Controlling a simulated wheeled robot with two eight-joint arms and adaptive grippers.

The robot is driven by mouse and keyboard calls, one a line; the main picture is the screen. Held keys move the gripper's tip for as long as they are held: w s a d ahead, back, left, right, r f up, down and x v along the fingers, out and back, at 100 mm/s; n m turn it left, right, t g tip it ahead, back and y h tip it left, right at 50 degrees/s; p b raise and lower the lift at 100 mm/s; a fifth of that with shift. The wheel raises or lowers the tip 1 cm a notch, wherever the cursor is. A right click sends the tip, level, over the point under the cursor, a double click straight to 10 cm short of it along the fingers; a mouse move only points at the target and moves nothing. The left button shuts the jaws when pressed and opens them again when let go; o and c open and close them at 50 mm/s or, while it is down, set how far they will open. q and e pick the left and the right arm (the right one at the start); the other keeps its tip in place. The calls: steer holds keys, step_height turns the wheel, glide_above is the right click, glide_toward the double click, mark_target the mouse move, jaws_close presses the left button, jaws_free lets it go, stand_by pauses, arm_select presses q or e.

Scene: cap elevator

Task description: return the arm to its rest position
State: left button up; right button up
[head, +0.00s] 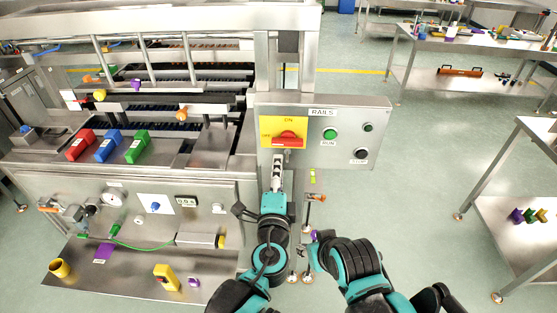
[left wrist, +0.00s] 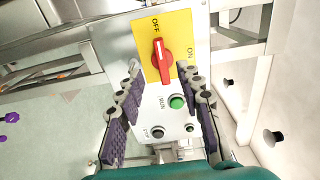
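My left gripper (head: 277,160) points up at the front of the rails control panel (head: 323,103), just below its red rotary switch (head: 288,140). In the left wrist view, the two purple-padded fingers of this gripper (left wrist: 163,90) are spread apart with nothing between them. The red switch (left wrist: 162,62) on its yellow plate shows beyond the fingertips, its white mark toward OFF.
The steel machine (head: 130,190) fills the left side, with red, blue and green blocks on its top. Green (head: 330,134) and black (head: 361,154) buttons sit right of the switch. A steel table (head: 515,225) stands at far right. Open floor (head: 425,190) lies between.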

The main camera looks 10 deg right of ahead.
arm_select(q)
steer(key=shift+s+a, duration=0.1)
steer(key=shift+s, duration=0.1)
stand_by(0.3)
steer(key=s+a+f+n+g+y, duration=0.1)
steer(key=a+f+n+g+y, duration=0.4)
steer(key=a, duration=0.8)
steer(key=s+a+f+n+y, duration=0.1)
steer(key=a+n+y, duration=0.1)
steer(key=a+n, duration=0.8)
steer(key=s+a+f+n+g+h, duration=0.1)
steer(key=s+a+f+n+g, duration=0.1)
steer(key=s, duration=0.4)
steer(key=s+a+f+n+g+h, duration=0.1)
steer(key=s+a+f+n+g, duration=0.2)
steer(key=s, duration=0.4)
steer(key=shift+s+a+f+n, duration=0.2)
steer(key=shift+a+f+n, duration=0.4)
steer(key=shift+a, duration=0.4)
